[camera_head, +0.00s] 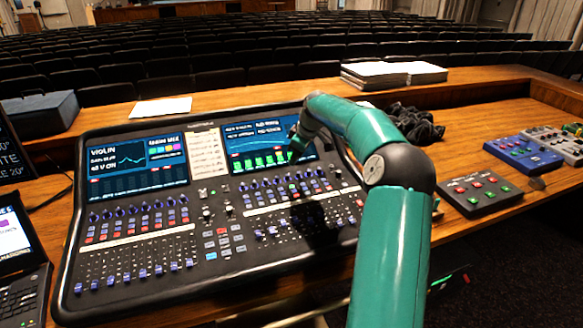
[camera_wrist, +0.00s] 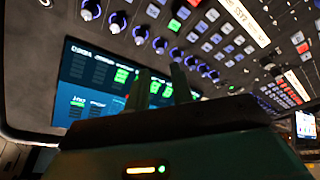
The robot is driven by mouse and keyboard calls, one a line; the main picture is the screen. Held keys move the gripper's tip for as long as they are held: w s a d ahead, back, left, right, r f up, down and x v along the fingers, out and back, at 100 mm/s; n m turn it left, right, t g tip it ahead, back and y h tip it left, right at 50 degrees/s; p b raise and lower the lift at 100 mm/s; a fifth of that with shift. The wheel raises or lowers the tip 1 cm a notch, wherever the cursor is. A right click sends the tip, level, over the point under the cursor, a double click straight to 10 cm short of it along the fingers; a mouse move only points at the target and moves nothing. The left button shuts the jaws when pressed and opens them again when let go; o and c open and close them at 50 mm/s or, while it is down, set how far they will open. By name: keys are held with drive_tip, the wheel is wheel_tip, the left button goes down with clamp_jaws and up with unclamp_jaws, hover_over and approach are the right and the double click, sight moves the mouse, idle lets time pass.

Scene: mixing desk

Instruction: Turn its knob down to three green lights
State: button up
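The mixing console (camera_head: 150,245) lies on the wooden desk, with a row of blue-ringed knobs below its right screen (camera_head: 265,142). In the wrist view, the knob row (camera_wrist: 160,44) runs diagonally above the screen (camera_wrist: 90,75), which shows several green blocks. My gripper (camera_wrist: 160,78) has its two fingers apart, with the screen visible between them and nothing held. The fingertips lie near the knobs in the picture; I cannot tell whether they touch one.
Paper stacks (camera_head: 385,75) and a dark cloth bundle (camera_head: 415,122) lie behind the console. A black button box (camera_head: 480,193) and a blue pedal (camera_head: 523,155) stand to the right. A laptop (camera_head: 20,260) is at the left edge. Rows of seats fill the background.

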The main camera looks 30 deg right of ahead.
drive_tip(key=v, duration=0.5)
drive_tip(key=shift+s+d+r, duration=0.1)
drive_tip(key=shift+r, duration=0.25)
